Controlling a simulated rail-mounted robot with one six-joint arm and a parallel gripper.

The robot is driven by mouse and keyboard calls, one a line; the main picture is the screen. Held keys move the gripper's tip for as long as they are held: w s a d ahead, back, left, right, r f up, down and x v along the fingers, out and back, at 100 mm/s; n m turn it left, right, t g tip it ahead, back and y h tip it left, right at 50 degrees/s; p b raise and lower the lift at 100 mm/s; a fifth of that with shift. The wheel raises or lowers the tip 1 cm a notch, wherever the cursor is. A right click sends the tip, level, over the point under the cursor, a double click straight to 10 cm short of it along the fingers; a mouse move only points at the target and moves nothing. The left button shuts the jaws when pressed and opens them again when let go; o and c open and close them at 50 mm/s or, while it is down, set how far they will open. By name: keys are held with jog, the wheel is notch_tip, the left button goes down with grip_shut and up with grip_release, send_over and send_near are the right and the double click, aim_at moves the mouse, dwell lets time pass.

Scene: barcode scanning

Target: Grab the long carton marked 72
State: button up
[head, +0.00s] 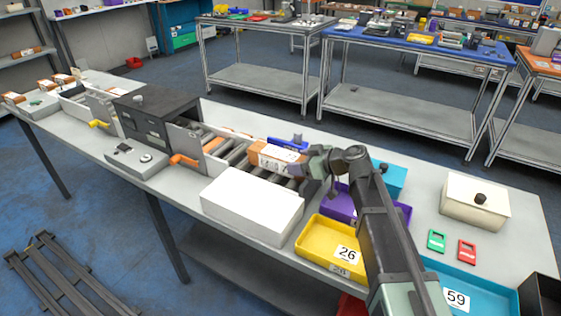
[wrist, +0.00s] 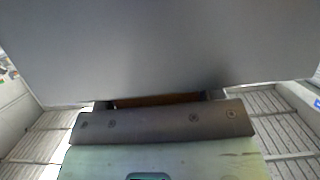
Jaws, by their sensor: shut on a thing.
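An orange-brown carton (head: 272,157) with a white label lies on the roller conveyor in the head view. The print on its label is too small to read. My gripper (head: 300,162) is at the carton's right end and is shut on it. My wrist hides part of that end. In the wrist view my gripper (wrist: 157,102) shows a narrow brown strip between its fingers, and a large grey surface hides most of what lies beyond.
A white box (head: 252,203) stands in front of the conveyor (head: 215,150). A dark scanner housing (head: 150,115) spans the line at left. A yellow tray (head: 310,250), a purple tray (head: 340,207) and a blue tray (head: 495,290) lie near my arm. A cream box (head: 475,200) stands at right.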

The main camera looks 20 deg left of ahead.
jog(key=shift+c, duration=0.6)
notch_tip(320, 180, up, 20)
jog(key=p, duration=2)
